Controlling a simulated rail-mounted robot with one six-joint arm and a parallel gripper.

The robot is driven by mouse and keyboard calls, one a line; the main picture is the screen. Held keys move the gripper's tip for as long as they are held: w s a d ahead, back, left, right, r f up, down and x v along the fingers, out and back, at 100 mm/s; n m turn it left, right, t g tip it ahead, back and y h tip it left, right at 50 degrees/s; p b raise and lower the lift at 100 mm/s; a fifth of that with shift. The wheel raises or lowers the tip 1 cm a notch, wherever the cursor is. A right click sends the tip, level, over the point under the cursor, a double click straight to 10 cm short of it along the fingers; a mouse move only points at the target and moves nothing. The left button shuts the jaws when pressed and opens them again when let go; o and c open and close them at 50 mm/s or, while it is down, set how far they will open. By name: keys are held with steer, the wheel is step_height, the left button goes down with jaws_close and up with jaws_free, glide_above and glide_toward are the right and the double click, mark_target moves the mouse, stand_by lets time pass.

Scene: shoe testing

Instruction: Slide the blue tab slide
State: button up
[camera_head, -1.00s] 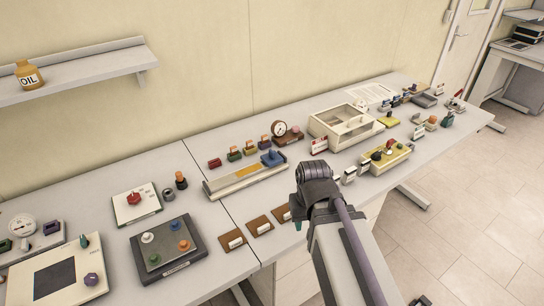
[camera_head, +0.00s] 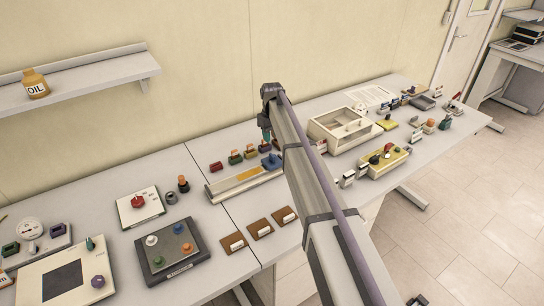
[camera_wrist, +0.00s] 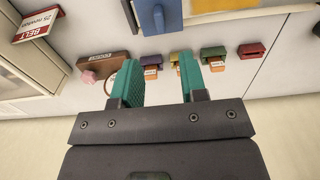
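The blue tab (camera_head: 270,160) sits near the right end of a long pale slide unit (camera_head: 222,190) with a yellow strip. In the wrist view the blue tab (camera_wrist: 157,18) is at the top edge, partly cut off, just beyond and above my fingertips in the picture. My gripper (camera_wrist: 160,72) has two teal fingers, spread apart with nothing between them. In the head view my gripper (camera_head: 266,133) hangs over the back of the bench, behind the tab, and my arm hides part of this area.
Small red (camera_wrist: 251,50), green (camera_wrist: 213,52), yellow and purple blocks stand in a row behind the slide unit. A brown base with a dial (camera_wrist: 105,62) and a red BELT label (camera_wrist: 38,24) are on the left of the wrist view. Brown plates (camera_head: 233,243) lie in front.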

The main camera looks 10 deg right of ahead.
mark_target(272, 155)
step_height(272, 155, down, 11)
steer(key=b, duration=1)
steer(key=shift+r, duration=0.2)
steer(key=shift+c, duration=0.3)
jaws_close()
